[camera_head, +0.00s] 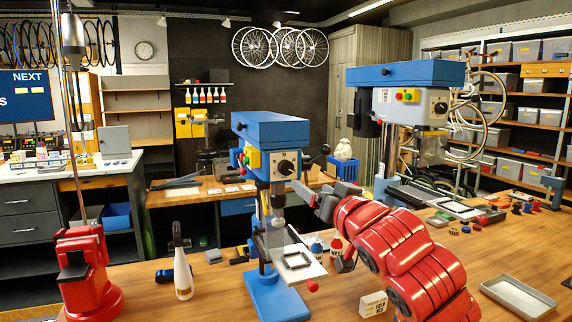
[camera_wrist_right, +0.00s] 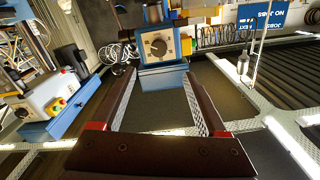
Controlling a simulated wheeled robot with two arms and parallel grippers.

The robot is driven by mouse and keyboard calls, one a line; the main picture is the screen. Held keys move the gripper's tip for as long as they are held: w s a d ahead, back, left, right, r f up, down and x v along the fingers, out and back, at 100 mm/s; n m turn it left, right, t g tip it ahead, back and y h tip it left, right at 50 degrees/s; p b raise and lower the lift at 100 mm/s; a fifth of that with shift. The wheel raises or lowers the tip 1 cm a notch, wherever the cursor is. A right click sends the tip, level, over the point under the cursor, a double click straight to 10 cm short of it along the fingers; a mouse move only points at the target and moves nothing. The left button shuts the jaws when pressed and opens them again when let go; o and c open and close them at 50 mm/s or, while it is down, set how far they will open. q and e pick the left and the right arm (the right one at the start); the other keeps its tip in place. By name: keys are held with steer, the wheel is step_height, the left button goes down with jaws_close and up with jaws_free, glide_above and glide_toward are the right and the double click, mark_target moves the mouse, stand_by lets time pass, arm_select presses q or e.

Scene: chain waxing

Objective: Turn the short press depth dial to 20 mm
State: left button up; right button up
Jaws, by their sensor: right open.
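The short press (camera_head: 270,135) is the blue machine at the middle of the bench in the head view. Its depth dial (camera_head: 286,167) is a dark round knob on a pale plate on the front of its head. In the right wrist view the dial (camera_wrist_right: 157,47) lies ahead, beyond my fingertips and roughly centred between them. My right gripper (camera_head: 312,192) is open and empty, just to the right of and below the dial. In the wrist view its fingers (camera_wrist_right: 158,75) are spread wide, apart from the dial. The scale marks are too small to read. My left gripper is not visible.
A taller blue press (camera_head: 412,74) with its own dial stands to the right. A white bottle (camera_head: 183,272) and a red stand (camera_head: 87,272) are on the left of the bench. A metal tray (camera_head: 518,297) lies at right. Lever handles stick out beside the short press's head.

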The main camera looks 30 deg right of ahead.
mark_target(287, 169)
steer(key=p+x, duration=0.5)
steer(key=x, duration=0.8)
steer(key=shift+r, duration=0.15)
steer(key=shift+w+d, duration=0.15)
steer(key=shift+w, duration=0.55)
steer(key=shift+c, duration=0.3)
jaws_close()
